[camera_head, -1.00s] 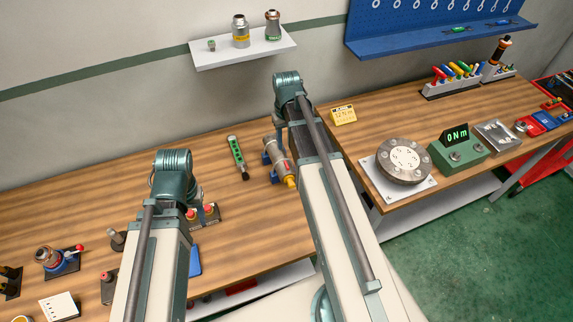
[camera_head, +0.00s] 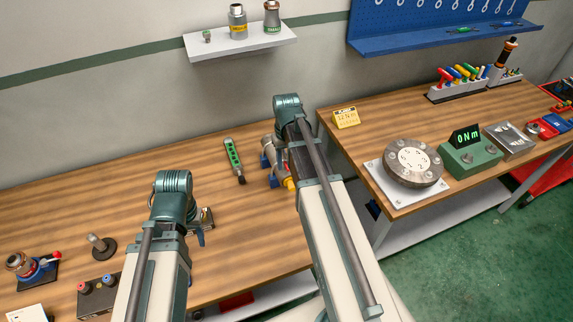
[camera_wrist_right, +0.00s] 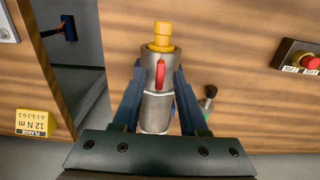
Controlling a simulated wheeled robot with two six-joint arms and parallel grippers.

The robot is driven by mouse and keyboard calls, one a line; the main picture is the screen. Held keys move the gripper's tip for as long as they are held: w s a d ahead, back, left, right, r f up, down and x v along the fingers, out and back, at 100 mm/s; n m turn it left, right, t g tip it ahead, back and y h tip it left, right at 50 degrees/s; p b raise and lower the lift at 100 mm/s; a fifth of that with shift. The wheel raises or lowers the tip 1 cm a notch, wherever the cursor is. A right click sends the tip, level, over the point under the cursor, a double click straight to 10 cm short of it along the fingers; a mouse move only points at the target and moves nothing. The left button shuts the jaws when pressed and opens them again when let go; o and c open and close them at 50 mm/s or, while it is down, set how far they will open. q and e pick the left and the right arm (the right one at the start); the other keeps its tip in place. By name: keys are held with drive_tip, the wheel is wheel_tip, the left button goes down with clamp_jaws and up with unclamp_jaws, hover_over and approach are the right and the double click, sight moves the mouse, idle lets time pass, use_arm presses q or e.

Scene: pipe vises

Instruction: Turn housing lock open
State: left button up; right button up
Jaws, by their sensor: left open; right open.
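The grey metal housing (camera_wrist_right: 158,105) has a yellow nose (camera_wrist_right: 161,38) and a red lock lever (camera_wrist_right: 160,74) lying along its length. In the head view the housing (camera_head: 267,146) sits in a blue vise (camera_head: 265,161) near the right edge of the left bench, partly behind my right arm. My right gripper (camera_wrist_right: 158,84) is open, with one dark finger on each side of the housing; contact is not clear.
A green level-like tool (camera_head: 234,160) lies left of the housing. A red-button panel (camera_wrist_right: 300,60) shows at right in the wrist view. A yellow 12 N m sign (camera_head: 346,117) and a round flange (camera_head: 413,162) stand on the right bench. Bare wood lies left of the tool.

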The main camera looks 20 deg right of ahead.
clamp_jaws()
drive_tip(key=shift+n, duration=0.3)
drive_tip(key=n, duration=0.3)
drive_tip(key=shift+n, duration=0.4)
drive_tip(key=n, duration=0.9)
drive_tip(key=shift+n, duration=2.2)
